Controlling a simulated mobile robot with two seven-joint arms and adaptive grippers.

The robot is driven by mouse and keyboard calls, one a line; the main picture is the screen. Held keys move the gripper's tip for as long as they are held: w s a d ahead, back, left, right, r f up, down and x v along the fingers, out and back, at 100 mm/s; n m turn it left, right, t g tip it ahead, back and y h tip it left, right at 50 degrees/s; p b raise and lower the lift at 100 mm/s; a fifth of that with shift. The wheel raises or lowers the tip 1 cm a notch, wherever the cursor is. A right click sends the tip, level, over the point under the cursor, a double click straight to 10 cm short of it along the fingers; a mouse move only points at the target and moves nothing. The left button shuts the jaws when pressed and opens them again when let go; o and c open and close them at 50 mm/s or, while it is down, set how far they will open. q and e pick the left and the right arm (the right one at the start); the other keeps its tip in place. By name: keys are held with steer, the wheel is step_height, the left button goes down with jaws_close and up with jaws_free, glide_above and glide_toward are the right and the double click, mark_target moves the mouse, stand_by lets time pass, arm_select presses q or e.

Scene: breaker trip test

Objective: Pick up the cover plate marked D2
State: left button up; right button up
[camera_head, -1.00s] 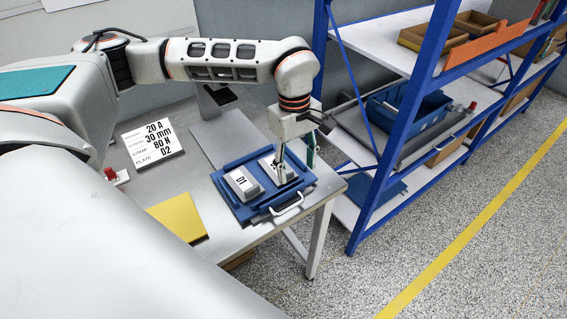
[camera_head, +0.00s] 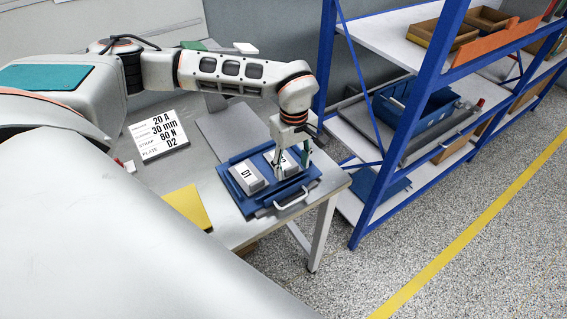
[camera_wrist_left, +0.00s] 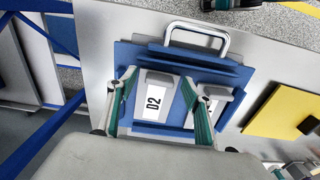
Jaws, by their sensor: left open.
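The cover plate marked D2 (camera_head: 282,157) is a light grey block lying in a blue tray (camera_head: 246,208) on the table, partly hidden by my left gripper in the head view. In the left wrist view the D2 plate (camera_wrist_left: 153,98) shows its white label. My left gripper (camera_wrist_left: 160,108) is open, with one green-padded finger on each side of the D2 plate. I cannot tell whether the fingers touch it. In the head view the left gripper (camera_head: 292,168) points down over the tray. My right gripper is not identifiable.
A second plate marked D1 (camera_head: 246,176) lies left of D2, close to one finger. The tray has a pale handle (camera_head: 291,199) at its front. A sign (camera_head: 158,135) reading D2 and a yellow sheet (camera_head: 188,206) are on the table. A blue shelf rack (camera_head: 378,170) stands to the right.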

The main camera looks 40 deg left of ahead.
arm_select(q)
steer(key=c, duration=1.2)
steer(key=shift+r, duration=0.15)
